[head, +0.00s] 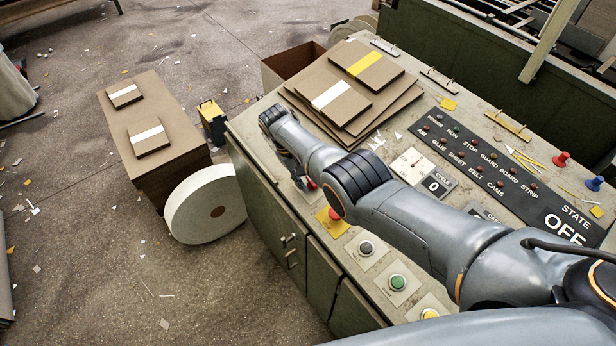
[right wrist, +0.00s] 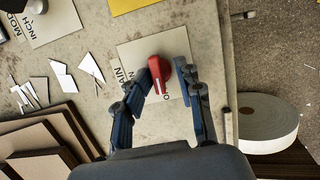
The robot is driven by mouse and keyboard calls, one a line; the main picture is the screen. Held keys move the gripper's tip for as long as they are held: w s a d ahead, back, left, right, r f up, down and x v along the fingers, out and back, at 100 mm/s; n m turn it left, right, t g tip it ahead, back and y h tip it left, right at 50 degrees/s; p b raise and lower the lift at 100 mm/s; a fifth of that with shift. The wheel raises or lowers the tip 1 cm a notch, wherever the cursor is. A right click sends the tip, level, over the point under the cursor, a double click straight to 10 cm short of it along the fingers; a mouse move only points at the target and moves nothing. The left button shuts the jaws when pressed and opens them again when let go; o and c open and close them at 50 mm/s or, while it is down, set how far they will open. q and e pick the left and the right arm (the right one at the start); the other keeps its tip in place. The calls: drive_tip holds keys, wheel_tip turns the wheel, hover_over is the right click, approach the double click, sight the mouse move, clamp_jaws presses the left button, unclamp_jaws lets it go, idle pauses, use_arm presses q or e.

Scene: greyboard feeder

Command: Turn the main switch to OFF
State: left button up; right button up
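The main switch is a red knob (right wrist: 160,72) with a white pointer line, on a pale plate (right wrist: 133,52) lettered MAIN. The pointer line points down in the right wrist view, towards partly hidden lettering. My right gripper (right wrist: 165,76) is open, with one finger on each side of the knob. The left-hand finger looks close to the knob; a gap shows on the other side. I cannot tell whether either touches. In the head view, the knob (head: 311,184) is partly hidden by my right gripper (head: 303,181). My left gripper is not in view.
The state panel (head: 572,222) reads OFF. A red button (head: 335,213) on a yellow plate, a black button (head: 366,247) and a green button (head: 397,282) line the console's front edge. Stacked boards (head: 330,120) lie behind my arm. A white roll (head: 187,207) stands on the floor.

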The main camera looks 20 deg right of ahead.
drive_tip(key=shift+d, duration=0.1)
drive_tip(key=shift+r, duration=0.25)
drive_tip(key=v, duration=1.1)
drive_tip(key=shift+a+r, duration=0.2)
